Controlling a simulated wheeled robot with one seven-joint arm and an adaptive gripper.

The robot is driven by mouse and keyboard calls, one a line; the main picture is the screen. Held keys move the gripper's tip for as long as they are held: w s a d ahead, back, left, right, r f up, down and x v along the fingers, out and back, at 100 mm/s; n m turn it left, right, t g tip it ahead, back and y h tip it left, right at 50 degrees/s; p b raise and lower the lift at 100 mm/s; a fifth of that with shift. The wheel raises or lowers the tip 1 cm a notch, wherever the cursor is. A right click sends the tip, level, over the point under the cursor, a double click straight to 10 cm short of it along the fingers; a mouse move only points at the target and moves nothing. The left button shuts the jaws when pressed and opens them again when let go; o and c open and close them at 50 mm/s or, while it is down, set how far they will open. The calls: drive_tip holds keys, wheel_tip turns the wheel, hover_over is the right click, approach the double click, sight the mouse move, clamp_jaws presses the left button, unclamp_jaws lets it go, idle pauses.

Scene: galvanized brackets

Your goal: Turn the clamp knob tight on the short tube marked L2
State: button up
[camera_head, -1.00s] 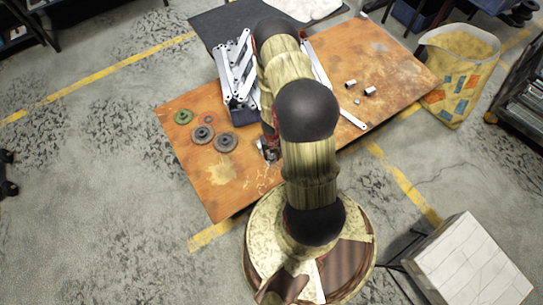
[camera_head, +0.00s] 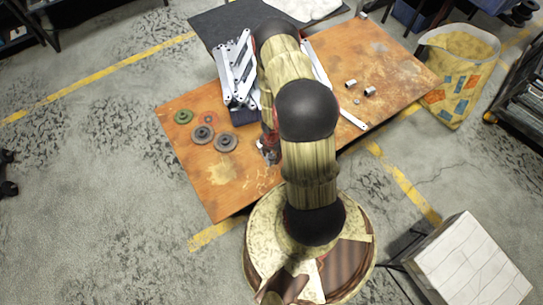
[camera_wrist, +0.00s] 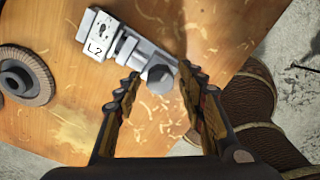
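The short tube marked L2 (camera_wrist: 97,36) lies on the orange worktop in the wrist view, its label facing up. A grey clamp (camera_wrist: 135,48) sits at its lower right end, and a round dark grey knob (camera_wrist: 160,78) stands on the clamp's right part. My gripper (camera_wrist: 157,84) is open, with one finger left of the knob and one right of it. The fingers look apart from the knob; their height over it is hard to tell. In the head view my arm hides most of the gripper and the clamp.
Dark grey discs (camera_head: 203,134) and a green disc (camera_head: 183,116) lie at the worktop's left. Silver brackets (camera_head: 235,70) rest in a dark blue bin (camera_head: 243,116) behind. Small tube pieces (camera_head: 370,92) lie at the right. The worktop (camera_head: 235,195) is bare at the near left.

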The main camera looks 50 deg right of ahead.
idle(0.5)
drive_tip(key=n, duration=0.4)
drive_tip(key=shift+n, duration=0.4)
drive_tip(key=n, duration=0.4)
drive_tip(key=shift+n, duration=0.3)
drive_tip(key=n, duration=0.4)
drive_tip(key=shift+n, duration=0.3)
drive_tip(key=n, duration=0.4)
drive_tip(key=shift+c, duration=0.9)
drive_tip(key=c, duration=0.9)
